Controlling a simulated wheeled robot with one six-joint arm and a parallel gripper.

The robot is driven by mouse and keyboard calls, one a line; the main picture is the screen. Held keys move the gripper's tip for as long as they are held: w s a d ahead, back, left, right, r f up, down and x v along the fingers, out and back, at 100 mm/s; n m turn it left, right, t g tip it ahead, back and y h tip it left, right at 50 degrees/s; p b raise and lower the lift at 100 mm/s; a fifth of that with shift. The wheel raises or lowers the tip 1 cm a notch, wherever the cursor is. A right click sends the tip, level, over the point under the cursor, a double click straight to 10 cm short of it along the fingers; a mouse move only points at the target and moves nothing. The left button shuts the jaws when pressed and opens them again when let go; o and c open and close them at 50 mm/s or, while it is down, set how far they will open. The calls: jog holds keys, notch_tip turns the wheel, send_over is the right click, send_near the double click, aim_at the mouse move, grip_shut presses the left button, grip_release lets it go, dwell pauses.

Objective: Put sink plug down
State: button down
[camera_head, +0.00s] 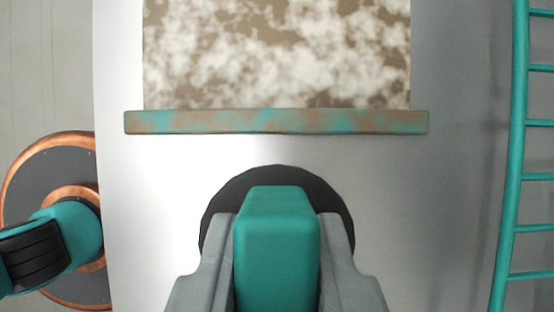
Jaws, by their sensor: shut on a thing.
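My gripper (277,225) is at the bottom middle of the picture, its two grey fingers shut on a teal block between them. A dark round disc, the sink plug (277,175), shows behind and around the fingertips. The teal block looks like the plug's handle, but its join to the disc is hidden. The lower part of the disc is covered by the fingers and the block. I cannot tell whether the disc touches the pale surface (160,200) behind it.
A brown and white mottled panel (277,50) lies at the top middle, edged by a teal and copper bar (277,121). A teal rack with rungs (518,130) runs down the right side. The pale surface is bare on both sides of the disc.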

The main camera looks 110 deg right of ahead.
jog(key=shift+r, duration=0.1)
dwell(0.4)
jog(key=shift+f, duration=5)
jog(key=shift+f, duration=0.1)
jog(key=c, duration=1.3)
grip_release()
jog(key=v, duration=1.2)
jog(key=shift+a, duration=0.1)
